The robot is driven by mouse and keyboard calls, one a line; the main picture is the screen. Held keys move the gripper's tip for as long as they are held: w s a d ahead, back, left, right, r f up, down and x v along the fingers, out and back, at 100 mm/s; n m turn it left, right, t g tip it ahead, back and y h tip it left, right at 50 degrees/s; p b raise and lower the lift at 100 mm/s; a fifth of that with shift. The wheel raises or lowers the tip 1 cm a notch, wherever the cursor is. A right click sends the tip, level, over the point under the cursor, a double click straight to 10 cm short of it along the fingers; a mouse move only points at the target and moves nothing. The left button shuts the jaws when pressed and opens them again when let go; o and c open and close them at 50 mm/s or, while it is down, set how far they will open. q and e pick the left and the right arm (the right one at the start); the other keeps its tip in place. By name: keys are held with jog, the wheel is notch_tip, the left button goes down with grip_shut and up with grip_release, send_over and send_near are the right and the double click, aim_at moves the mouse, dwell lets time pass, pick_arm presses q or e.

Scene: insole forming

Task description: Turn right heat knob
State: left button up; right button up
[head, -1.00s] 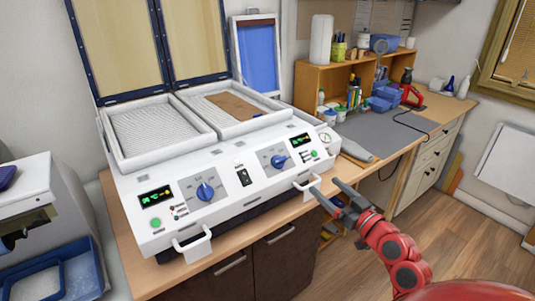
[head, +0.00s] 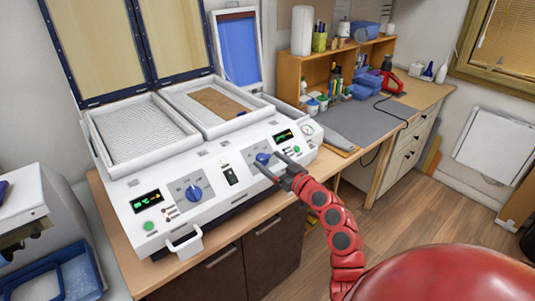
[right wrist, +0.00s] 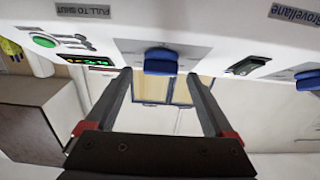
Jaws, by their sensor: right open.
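The right heat knob (head: 263,158) is blue and sits on a grey plate on the white machine's sloped front panel. My right gripper (head: 268,161) is open at this knob, one finger to each side of it. In the right wrist view the blue knob (right wrist: 160,62) shows centred between the open fingertips (right wrist: 158,77), with a gap on both sides; whether the tips reach past its front face is hard to tell. The left heat knob (head: 193,192) is blue too and stands clear. My left gripper is not in view.
The machine (head: 236,206) has a black switch (head: 230,175) between the knobs and a lit display (head: 284,135) by the right one. A white handle (head: 186,243) juts from its front left. A brown sheet (head: 219,103) lies in the right tray.

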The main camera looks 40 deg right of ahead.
jog(key=shift+w, duration=0.9)
jog(key=shift+c, duration=0.3)
